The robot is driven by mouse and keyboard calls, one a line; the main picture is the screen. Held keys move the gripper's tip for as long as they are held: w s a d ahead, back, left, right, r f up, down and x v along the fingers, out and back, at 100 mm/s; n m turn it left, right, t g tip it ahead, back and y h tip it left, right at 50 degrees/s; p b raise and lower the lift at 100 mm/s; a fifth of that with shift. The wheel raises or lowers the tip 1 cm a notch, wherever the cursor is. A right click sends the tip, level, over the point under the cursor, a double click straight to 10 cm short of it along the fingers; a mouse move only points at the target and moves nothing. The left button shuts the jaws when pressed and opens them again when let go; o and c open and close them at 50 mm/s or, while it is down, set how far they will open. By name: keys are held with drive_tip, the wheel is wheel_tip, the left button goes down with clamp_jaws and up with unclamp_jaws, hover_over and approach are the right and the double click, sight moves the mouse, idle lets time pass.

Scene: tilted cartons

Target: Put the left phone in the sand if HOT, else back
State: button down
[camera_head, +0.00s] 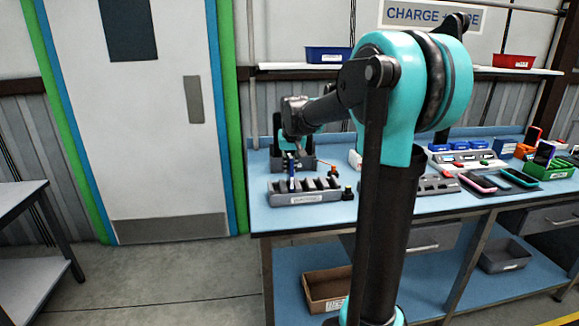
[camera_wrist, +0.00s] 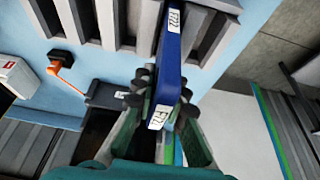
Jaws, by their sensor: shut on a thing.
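My gripper (camera_wrist: 160,98) is shut on a blue phone (camera_wrist: 182,50) with white labels at its ends. A grey bin with a dark inside (camera_wrist: 98,128) lies behind the rack. I cannot make out sand or a HOT reading.
A black block with an orange lead (camera_wrist: 64,75) is beside the rack. A white box with a red label (camera_wrist: 18,76) stands near it. More phones (camera_head: 478,182), trays and a green crate (camera_head: 549,170) fill the bench's right side.

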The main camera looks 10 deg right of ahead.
drive_tip(key=shift+f, duration=0.25)
idle(0.8)
drive_tip(key=c, duration=1.5)
unclamp_jaws()
drive_tip(key=shift+o, duration=0.2)
drive_tip(key=shift+r, duration=0.1)
drive_tip(key=v, duration=1.1)
drive_tip(key=shift+s+r, duration=0.25)
drive_tip(key=shift+r, duration=0.1)
wheel_tip(320, 180, up, 7)
